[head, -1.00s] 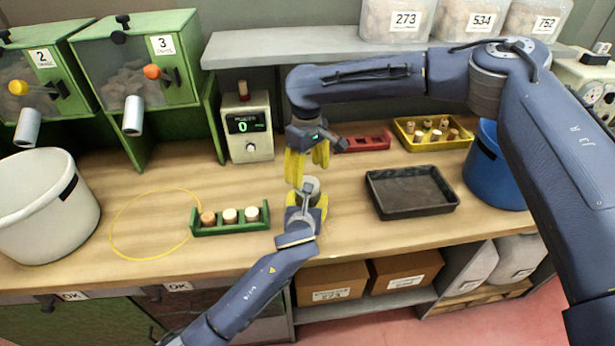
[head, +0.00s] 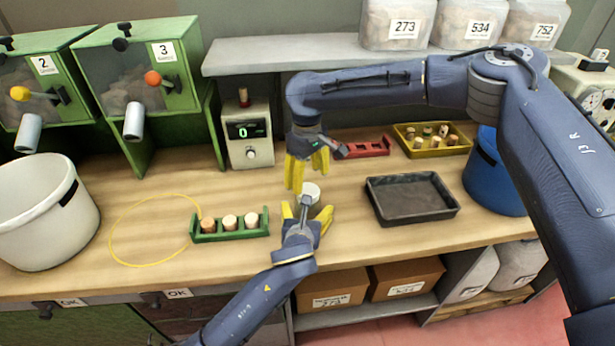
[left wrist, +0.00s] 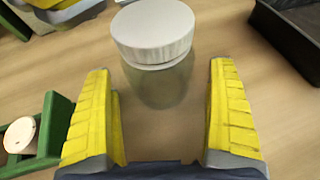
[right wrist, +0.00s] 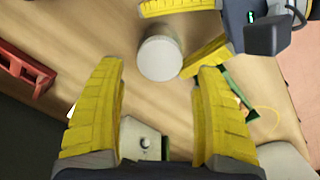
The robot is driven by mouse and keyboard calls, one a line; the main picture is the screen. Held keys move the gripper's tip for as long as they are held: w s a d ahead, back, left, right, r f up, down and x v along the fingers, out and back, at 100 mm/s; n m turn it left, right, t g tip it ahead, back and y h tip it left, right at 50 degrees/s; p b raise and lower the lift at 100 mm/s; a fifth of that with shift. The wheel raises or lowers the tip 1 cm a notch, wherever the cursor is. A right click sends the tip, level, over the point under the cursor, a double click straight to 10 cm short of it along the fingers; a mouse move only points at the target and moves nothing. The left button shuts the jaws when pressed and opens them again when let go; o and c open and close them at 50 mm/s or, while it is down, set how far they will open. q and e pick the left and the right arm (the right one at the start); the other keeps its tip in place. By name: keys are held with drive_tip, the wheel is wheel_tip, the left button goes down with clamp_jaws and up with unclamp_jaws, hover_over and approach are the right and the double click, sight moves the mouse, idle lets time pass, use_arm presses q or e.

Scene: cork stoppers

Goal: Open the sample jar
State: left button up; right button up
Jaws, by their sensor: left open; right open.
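The sample jar has a white round lid (left wrist: 152,32) and a clear greenish glass body (left wrist: 158,85); it stands upright on the bench. In the head view its lid (head: 309,190) shows between my two grippers. My left gripper (head: 304,210) is open on the near side of the jar; in the left wrist view its fingers (left wrist: 165,110) are spread, with the jar just beyond the tips. My right gripper (head: 307,172) is open, pointing down above and behind the jar. In the right wrist view the lid (right wrist: 159,58) lies beyond its spread fingers (right wrist: 160,85).
A green rack (head: 203,236) with cork stoppers stands left of the jar. A dark tray (head: 412,213) is to the right. A red rack (head: 366,150), a yellow tray (head: 408,150) and a scale (head: 249,150) stand behind. A yellow ring (head: 113,240) lies on clear bench at left.

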use_arm(q)
drive_tip(key=v, duration=0.9)
drive_tip(key=shift+w, duration=0.1)
